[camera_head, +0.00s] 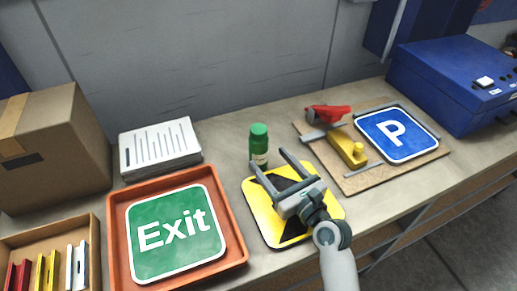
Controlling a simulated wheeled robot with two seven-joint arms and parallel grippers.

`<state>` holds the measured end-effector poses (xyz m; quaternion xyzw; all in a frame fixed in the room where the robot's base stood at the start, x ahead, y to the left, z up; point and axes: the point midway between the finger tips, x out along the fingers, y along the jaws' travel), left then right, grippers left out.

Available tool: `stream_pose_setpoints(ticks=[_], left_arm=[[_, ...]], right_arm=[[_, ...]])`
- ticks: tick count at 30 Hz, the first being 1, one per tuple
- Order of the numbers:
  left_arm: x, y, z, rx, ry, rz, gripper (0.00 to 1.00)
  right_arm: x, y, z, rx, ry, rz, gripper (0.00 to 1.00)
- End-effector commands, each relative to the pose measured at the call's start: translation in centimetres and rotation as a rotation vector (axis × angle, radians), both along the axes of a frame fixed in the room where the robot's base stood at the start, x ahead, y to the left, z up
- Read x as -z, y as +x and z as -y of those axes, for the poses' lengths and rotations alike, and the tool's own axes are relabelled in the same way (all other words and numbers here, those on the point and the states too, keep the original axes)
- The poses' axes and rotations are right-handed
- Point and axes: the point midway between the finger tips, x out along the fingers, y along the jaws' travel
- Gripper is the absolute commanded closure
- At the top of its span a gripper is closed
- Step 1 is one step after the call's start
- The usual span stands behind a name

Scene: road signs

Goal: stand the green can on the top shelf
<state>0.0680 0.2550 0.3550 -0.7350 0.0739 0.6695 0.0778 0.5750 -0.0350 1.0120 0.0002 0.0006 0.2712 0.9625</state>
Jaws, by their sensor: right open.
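The green can (259,146) stands upright on the workbench (230,137), behind a yellow and black sign. It is a small green cylinder with a green cap and a pale label low on its side. My right gripper (268,171) is open over the yellow sign, its two fingers pointing toward the can. The left finger reaches close to the can's foot and the right finger lies to its right; I cannot tell whether either touches. My left gripper is not in view. No top shelf can be made out in this view.
The yellow sign (258,214) lies under my right gripper. An orange tray (117,240) with a green Exit sign is to the left, with white stacked sheets (160,148) behind. A board (358,182) with a blue P sign and tools is right. A cardboard box (60,150) stands far left.

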Motion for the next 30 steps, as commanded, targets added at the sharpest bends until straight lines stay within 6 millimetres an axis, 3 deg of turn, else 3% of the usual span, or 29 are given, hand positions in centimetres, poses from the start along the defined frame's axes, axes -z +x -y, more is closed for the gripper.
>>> stream_pose_setpoints(ticks=[6,12,26,27,30], left_arm=[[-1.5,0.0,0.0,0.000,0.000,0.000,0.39],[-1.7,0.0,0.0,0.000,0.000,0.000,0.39],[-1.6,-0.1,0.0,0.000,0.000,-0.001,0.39],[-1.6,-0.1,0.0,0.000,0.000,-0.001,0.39],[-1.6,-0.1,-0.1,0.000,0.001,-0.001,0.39]], right_arm=[[-0.5,2.1,-1.8,-0.001,0.001,0.001,0.36],[-0.3,3.6,-2.6,0.000,0.000,0.002,0.36],[-0.2,3.6,-2.6,0.000,0.001,0.001,0.36],[-0.2,3.6,-2.6,0.000,0.001,0.001,0.38],[-0.2,3.6,-2.6,0.000,0.001,0.001,0.62]])
